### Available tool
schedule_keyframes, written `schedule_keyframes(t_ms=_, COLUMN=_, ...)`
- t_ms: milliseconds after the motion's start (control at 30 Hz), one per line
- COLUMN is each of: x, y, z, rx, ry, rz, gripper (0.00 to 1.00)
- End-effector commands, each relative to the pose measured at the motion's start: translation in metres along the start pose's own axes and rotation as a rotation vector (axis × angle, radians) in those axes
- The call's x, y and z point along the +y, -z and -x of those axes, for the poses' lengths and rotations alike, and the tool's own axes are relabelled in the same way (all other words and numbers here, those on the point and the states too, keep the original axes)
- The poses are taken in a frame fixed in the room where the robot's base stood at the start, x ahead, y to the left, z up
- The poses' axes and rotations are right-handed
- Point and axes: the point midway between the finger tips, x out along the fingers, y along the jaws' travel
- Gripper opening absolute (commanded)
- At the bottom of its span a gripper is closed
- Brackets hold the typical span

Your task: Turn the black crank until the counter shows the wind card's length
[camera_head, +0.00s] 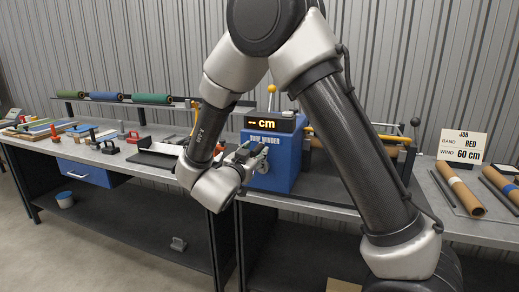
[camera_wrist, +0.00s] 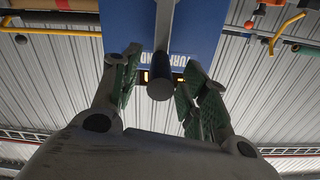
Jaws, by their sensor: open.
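The blue turf winder (camera_head: 285,165) stands on the bench. Its counter (camera_head: 266,124) shows dashes and "cm", with no readable number. The job card (camera_head: 462,147) at the right reads band RED, wind 60 cm. My gripper (camera_head: 252,160) is in front of the winder's face. In the wrist view, my gripper (camera_wrist: 160,66) is open, with a green-padded finger on each side of the black crank handle (camera_wrist: 160,88). A gap shows on both sides of the handle. The crank is mostly hidden by my gripper in the head view.
Brown rolls (camera_head: 462,192) and dark rods lie on the bench at the right. A yellow-knobbed lever (camera_head: 271,90) rises above the winder. Green and blue turf rolls (camera_head: 104,97) lie on a rack at the left. A black tray (camera_head: 160,153) sits left of my gripper.

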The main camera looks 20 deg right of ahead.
Motion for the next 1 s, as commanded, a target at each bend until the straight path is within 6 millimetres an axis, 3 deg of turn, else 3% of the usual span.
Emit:
schedule_keyframes(t_ms=100, x=0.001, y=0.0, z=-0.021, rx=0.001, ry=-0.003, rz=-0.001, gripper=0.44)
schedule_keyframes(t_ms=300, x=0.0, y=0.0, z=-0.042, rx=0.0, ry=-0.001, rz=0.0, gripper=0.44)
schedule_keyframes(t_ms=600, x=-0.001, y=0.0, z=-0.046, rx=0.0, ry=0.001, rz=0.0, gripper=0.44)
schedule_keyframes(t_ms=867, x=-0.001, y=0.0, z=-0.045, rx=0.0, ry=0.001, rz=0.0, gripper=0.0)
schedule_keyframes(t_ms=1000, x=-0.001, y=0.0, z=-0.045, rx=-0.001, ry=0.002, rz=-0.001, gripper=0.0)
